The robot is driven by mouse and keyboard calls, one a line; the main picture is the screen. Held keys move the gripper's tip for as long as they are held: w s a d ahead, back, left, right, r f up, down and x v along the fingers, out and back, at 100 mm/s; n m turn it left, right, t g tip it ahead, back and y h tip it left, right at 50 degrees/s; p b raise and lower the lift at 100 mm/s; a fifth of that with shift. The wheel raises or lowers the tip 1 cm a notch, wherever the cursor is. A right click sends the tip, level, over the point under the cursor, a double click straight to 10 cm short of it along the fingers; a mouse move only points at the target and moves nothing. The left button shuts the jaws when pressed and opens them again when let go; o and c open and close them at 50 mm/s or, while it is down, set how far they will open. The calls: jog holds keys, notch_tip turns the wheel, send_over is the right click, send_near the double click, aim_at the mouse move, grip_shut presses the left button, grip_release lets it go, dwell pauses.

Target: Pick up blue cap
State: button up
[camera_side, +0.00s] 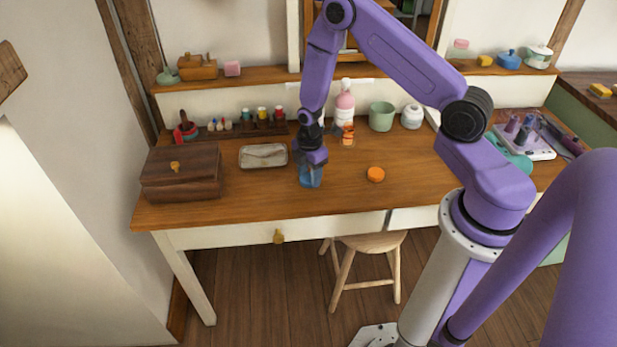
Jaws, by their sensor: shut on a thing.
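My gripper (311,164) points down over the middle of the wooden desk, left of an orange cap. It is shut on a blue thing (310,178), which I take to be the blue cap. The blue thing is small and partly hidden by the fingers. I cannot tell whether it touches the desk top or is just above it.
A stool (370,242) stands below. The front of the desk is mostly clear.

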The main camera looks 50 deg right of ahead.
jog(key=shift+r, duration=0.15)
jog(key=shift+r, duration=0.65)
jog(key=s+a+r, duration=0.2)
jog(key=s+r, duration=0.9)
jog(key=s, duration=0.3)
jog(key=w+d, duration=1.7)
jog(key=w, duration=0.5)
jog(key=shift+d, duration=0.15)
jog(key=shift+f, duration=0.2)
jog(key=shift+f, duration=2.05)
jog(key=shift+f, duration=0.7)
